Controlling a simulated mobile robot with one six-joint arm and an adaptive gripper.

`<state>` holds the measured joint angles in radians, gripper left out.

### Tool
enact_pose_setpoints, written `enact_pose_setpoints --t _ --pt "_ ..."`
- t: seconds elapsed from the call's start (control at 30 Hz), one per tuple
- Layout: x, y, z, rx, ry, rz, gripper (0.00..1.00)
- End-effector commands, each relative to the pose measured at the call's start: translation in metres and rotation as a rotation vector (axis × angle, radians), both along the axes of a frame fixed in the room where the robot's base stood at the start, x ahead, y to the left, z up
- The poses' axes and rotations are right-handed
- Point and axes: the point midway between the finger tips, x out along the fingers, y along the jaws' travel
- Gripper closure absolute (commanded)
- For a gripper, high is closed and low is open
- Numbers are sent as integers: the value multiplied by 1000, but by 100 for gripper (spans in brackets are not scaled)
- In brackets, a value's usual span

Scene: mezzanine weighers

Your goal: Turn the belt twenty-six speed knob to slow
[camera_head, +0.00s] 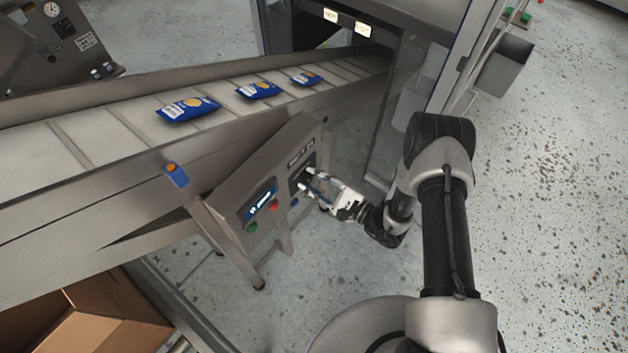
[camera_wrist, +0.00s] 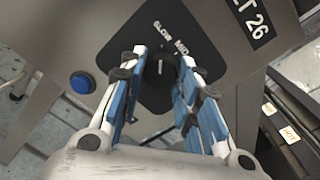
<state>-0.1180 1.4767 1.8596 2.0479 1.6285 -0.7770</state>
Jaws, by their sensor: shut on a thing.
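The black speed knob (camera_wrist: 158,70) sits on a dark square plate (camera_wrist: 140,32) printed SLOW and MID; any further lettering is hidden by a finger. A label ending in 26 (camera_wrist: 250,18) is beside the plate. My gripper (camera_wrist: 164,58) is shut on the knob, with one finger on each side of it. The knob's white mark stands nearly upright in the wrist view, and I cannot tell exactly which word it points at. In the head view my gripper (camera_head: 310,177) reaches the control box (camera_head: 258,192) under the conveyor and hides most of the knob.
A blue button (camera_wrist: 83,82) is left of the plate. The box also has a lit display (camera_head: 262,204), a green button (camera_head: 252,227) and a red button (camera_head: 274,206). Several blue packets (camera_head: 187,108) lie on the belt above. An open cardboard box (camera_head: 85,318) stands at lower left.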

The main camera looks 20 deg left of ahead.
Motion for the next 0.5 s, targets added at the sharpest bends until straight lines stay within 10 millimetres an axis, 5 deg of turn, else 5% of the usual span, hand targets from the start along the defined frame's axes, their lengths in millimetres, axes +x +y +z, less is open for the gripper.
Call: enact_pose_setpoints --t 0.13,0.17,0.5 --pt "0 0 -1 -2 1 0 94" --pt "0 0 -1 -2 1 0 68" --pt "0 0 0 0 1 0 50"
